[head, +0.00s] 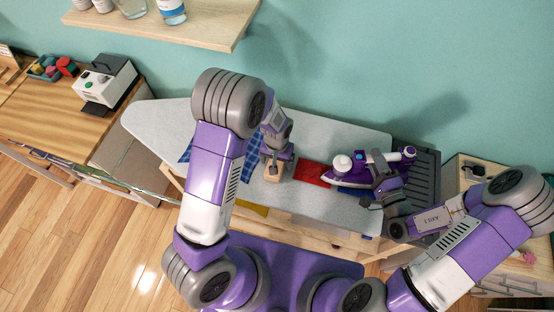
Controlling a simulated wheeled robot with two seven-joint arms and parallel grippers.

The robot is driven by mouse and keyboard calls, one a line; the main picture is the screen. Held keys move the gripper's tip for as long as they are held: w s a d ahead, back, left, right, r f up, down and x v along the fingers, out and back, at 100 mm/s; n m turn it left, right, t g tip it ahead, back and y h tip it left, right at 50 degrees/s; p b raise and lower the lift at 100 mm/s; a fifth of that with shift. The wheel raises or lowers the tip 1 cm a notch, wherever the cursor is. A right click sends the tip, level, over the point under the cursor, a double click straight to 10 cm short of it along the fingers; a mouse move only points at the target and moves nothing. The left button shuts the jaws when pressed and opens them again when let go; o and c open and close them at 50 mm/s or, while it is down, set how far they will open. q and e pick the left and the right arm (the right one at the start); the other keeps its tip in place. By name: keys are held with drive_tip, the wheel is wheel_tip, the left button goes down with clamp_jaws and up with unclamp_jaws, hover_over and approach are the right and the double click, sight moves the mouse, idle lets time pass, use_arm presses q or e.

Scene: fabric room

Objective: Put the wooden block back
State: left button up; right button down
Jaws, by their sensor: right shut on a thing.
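A small wooden block (272,174) is on the grey ironing board (325,140), at the fingers of my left gripper (276,162). The fingers come down around the block from above, but I cannot tell whether they are closed on it. My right gripper (380,187) is at the right end of the board, shut on the purple and white iron (343,163). The gripper hides part of the iron.
Red cloth (313,173) and blue checked cloth (250,168) lie on the board. A dark ribbed rest (426,175) is at its right end. A wooden counter (60,112) holds a white machine (103,84) at left. A shelf (200,25) overhangs the back.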

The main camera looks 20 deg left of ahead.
use_arm(q)
wheel_tip(320, 180, up, 12)
drive_tip(key=p, duration=0.1)
drive_tip(key=shift+r, duration=0.15)
idle(0.4)
idle(0.6)
